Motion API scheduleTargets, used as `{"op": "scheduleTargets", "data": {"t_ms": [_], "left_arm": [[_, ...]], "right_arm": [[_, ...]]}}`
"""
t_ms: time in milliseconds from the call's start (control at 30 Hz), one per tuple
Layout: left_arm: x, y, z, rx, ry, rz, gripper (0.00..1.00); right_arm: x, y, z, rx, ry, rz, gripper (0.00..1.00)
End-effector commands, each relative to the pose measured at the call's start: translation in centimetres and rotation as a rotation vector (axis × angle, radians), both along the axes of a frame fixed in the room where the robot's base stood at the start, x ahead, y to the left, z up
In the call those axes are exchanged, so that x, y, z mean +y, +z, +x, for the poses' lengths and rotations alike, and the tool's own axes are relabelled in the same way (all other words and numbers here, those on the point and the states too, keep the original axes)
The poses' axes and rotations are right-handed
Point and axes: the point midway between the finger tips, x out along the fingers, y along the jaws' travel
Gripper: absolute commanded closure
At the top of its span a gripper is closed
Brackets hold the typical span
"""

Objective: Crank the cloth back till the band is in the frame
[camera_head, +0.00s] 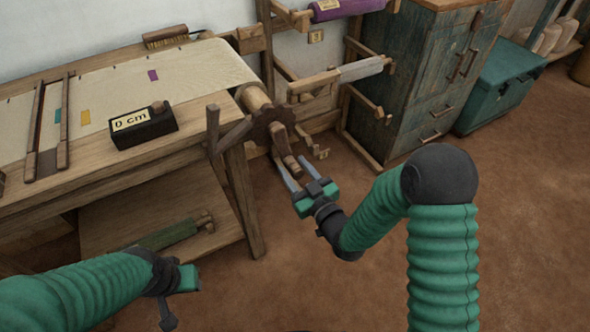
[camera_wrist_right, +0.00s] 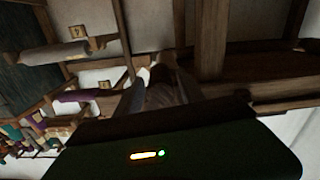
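The pale cloth (camera_head: 185,75) lies along the table and runs onto a roller (camera_head: 254,98) at its right end. It bears a purple mark (camera_head: 153,75), a yellow mark (camera_head: 85,118) and a teal mark (camera_head: 57,116). A wooden frame (camera_head: 66,125) with two upright bars crosses the cloth at left; the teal mark shows between its bars. A toothed wheel with a crank handle (camera_head: 290,161) sits at the roller's end. My right gripper (camera_head: 290,168) is open, its fingers on either side of the handle; contact is unclear. My left gripper (camera_head: 183,283) is low at left, its fingers mostly hidden.
A brush (camera_head: 166,37) lies at the back. A rack with a pale roll (camera_head: 360,70) and a purple roll (camera_head: 345,8) stands right of the wheel. The floor at right is clear.

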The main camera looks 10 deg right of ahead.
Motion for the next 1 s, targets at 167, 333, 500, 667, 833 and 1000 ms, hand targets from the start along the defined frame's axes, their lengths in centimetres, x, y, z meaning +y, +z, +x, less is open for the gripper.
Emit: {"op": "scheduleTargets", "data": {"t_ms": [167, 333, 500, 667, 833, 1000], "left_arm": [[0.00, 0.00, 0.00, 0.000, 0.000, 0.000, 0.64], [0.00, -0.01, 0.00, 0.000, 0.000, 0.000, 0.64], [0.00, -0.01, 0.00, 0.000, 0.000, 0.000, 0.64], [0.00, -0.01, 0.00, 0.000, 0.000, 0.000, 0.64], [0.00, -0.01, 0.00, 0.000, 0.000, 0.000, 0.64], [0.00, -0.01, 0.00, 0.000, 0.000, 0.000, 0.64]], "right_arm": [[-0.01, -0.03, -0.03, 0.000, 0.000, 0.000, 0.79], [-0.01, -0.04, -0.04, 0.000, 0.000, 0.000, 1.00], [-0.01, -0.06, -0.05, 0.001, 0.000, 0.000, 1.00], [-0.02, -0.07, -0.05, 0.001, 0.000, 0.000, 1.00], [-0.02, -0.08, -0.06, 0.001, 0.001, 0.000, 1.00], [-0.02, -0.09, -0.07, 0.001, 0.001, 0.000, 1.00]]}}
